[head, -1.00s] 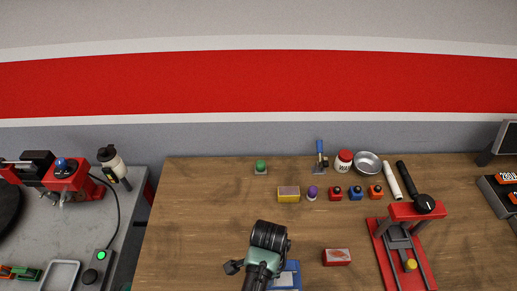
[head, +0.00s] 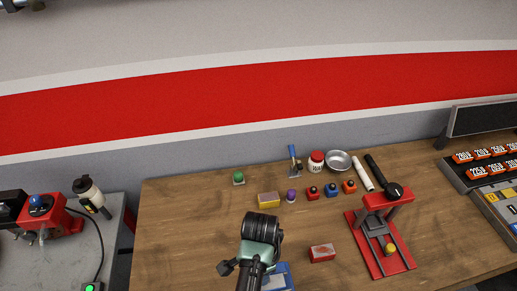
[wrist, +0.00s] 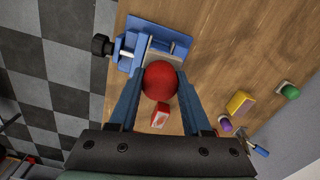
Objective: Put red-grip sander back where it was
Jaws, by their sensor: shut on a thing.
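My gripper (wrist: 158,88) is shut on a round red grip, taken as that of the red-grip sander (wrist: 160,80), in the wrist view. The fingers press on its left and right sides. The part under the red grip is hidden. The held thing is above a blue clamp-like fixture (wrist: 128,42) near the table edge, which also shows in part behind my arm in the head view (head: 283,272). I cannot tell whether the sander touches it. My fingers and the sander are hidden by my arm in the head view.
A red-and-white box (head: 322,253) lies just right of the blue fixture. A red press (head: 384,247) stands farther right. A yellow block (head: 268,200), a green button (head: 238,178), small bottles (head: 313,193) and a metal bowl (head: 338,160) stand farther back. The table's left part is bare.

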